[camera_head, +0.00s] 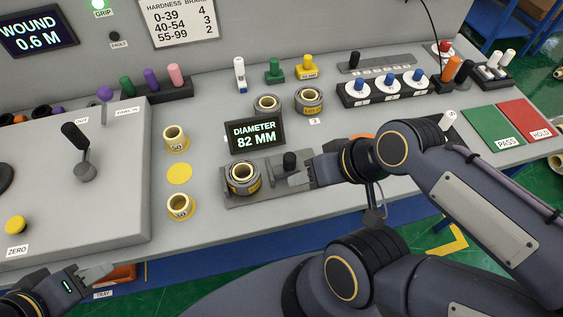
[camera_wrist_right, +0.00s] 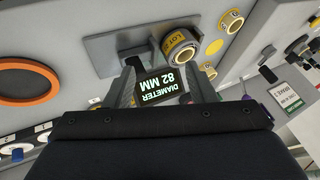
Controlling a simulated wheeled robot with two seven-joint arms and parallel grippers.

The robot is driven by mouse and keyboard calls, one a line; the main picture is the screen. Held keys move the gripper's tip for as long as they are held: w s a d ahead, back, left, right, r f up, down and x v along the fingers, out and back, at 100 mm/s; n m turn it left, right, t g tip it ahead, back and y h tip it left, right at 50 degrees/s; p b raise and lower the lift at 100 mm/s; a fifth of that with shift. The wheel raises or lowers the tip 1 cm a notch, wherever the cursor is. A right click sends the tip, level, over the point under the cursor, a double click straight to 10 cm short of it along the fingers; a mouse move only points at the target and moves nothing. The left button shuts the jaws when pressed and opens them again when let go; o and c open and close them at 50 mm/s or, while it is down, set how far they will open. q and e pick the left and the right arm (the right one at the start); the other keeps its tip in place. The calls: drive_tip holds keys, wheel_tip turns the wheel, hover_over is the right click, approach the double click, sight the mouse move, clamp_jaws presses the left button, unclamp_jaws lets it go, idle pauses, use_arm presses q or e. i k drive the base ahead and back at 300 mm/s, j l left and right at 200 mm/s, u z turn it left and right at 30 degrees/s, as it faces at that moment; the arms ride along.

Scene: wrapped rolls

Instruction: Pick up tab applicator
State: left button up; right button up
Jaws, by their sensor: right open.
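No object is clearly marked as the tab applicator. A white upright-handled tool (camera_head: 240,75), a green one (camera_head: 274,71) and a yellow one (camera_head: 307,68) stand at the back of the bench, and I cannot tell which, if any, it is. My right gripper (camera_head: 300,172) is beside the black-knobbed gauge (camera_head: 289,161). In the right wrist view its open fingers (camera_wrist_right: 163,92) are apart, with the diameter display (camera_wrist_right: 160,85) seen between them and nothing held. My left gripper (camera_head: 98,270) is at the lower left by the bench front; its opening is unclear.
A wrapped roll (camera_head: 243,178) sits in the gauge, with two more rolls (camera_head: 267,104) behind the display (camera_head: 255,135). A lever box (camera_head: 75,180) fills the left. Green and red pads (camera_head: 490,126) lie at right. An orange ring (camera_wrist_right: 27,82) shows in the wrist view.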

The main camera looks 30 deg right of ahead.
sight(449, 117)
drive_tip(key=k, duration=0.35)
drive_tip(key=k+z, duration=0.1)
drive_tip(key=z, duration=0.35)
drive_tip(key=k+z, duration=0.1)
drive_tip(key=z, duration=0.4)
drive_tip(key=l+z, duration=0.15)
drive_tip(key=z, duration=0.3)
drive_tip(key=i+z, duration=0.3)
drive_tip(key=i+j+z, duration=0.1)
drive_tip(key=z, duration=0.15)
drive_tip(key=i+l+u, duration=0.1)
drive_tip(key=i+l, duration=0.15)
drive_tip(key=i+l+u, duration=0.1)
drive_tip(key=l, duration=0.4)
drive_tip(key=i+l, duration=0.3)
drive_tip(key=l+u, duration=0.15)
drive_tip(key=u, duration=1.6)
